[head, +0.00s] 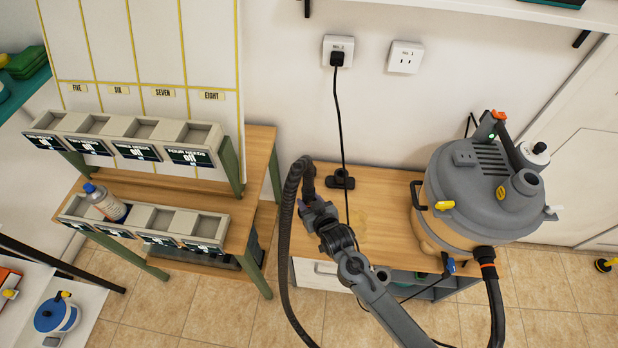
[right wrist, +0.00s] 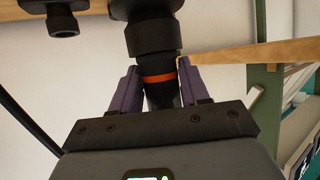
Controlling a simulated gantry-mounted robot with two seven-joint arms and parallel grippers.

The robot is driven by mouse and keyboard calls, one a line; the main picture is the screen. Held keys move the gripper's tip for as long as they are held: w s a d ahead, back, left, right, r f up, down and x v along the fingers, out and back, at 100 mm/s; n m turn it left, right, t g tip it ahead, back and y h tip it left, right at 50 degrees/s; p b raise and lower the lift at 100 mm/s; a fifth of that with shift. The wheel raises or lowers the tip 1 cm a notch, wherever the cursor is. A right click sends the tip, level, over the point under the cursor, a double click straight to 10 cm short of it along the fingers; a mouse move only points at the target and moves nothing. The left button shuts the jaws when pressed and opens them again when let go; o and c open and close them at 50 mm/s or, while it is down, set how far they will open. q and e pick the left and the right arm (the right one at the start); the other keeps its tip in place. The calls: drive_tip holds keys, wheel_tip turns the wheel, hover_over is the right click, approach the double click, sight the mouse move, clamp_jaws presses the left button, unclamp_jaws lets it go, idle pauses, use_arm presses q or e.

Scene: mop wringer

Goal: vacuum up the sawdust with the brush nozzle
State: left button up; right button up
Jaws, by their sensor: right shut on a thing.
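The vacuum (head: 480,195), a tan drum with a grey lid, stands at the right end of the wooden bench. Its black hose (head: 285,240) arches up to my right gripper (head: 308,200). In the right wrist view the gripper (right wrist: 158,90) is shut on the hose's black end cuff (right wrist: 152,38), beside an orange ring. A small black nozzle (head: 341,180) stands on the bench right of the gripper, apart from the hose; it seems to show at top left in the wrist view (right wrist: 62,20). A pale sawdust patch (head: 357,222) lies on the bench, partly hidden by my arm. My left gripper is out of view.
A black cord (head: 343,130) hangs from the wall outlet (head: 338,50) down across the bench. A shelf rack with grey bins (head: 150,215) and a spray bottle (head: 105,203) stands to the left. Tiled floor (head: 170,300) lies open in front.

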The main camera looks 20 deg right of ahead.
drive_tip(key=shift+s+a+f, duration=0.1)
drive_tip(key=shift+s+f, duration=0.2)
drive_tip(key=shift+f, duration=0.2)
drive_tip(key=shift+s+f+b, duration=0.15)
drive_tip(key=shift+f+b, duration=0.2)
drive_tip(key=shift+f, duration=0.2)
wheel_tip(320, 180, down, 3)
drive_tip(key=b, duration=0.3)
drive_tip(key=shift+f+b, duration=0.1)
drive_tip(key=shift+b, duration=0.2)
drive_tip(key=shift+f+b, duration=0.45)
drive_tip(key=shift+b, duration=0.05)
drive_tip(key=shift+f, duration=0.15)
drive_tip(key=shift+f, duration=0.4)
drive_tip(key=shift+r, duration=0.15)
drive_tip(key=shift+r+p, duration=0.2)
drive_tip(key=shift+p, duration=0.25)
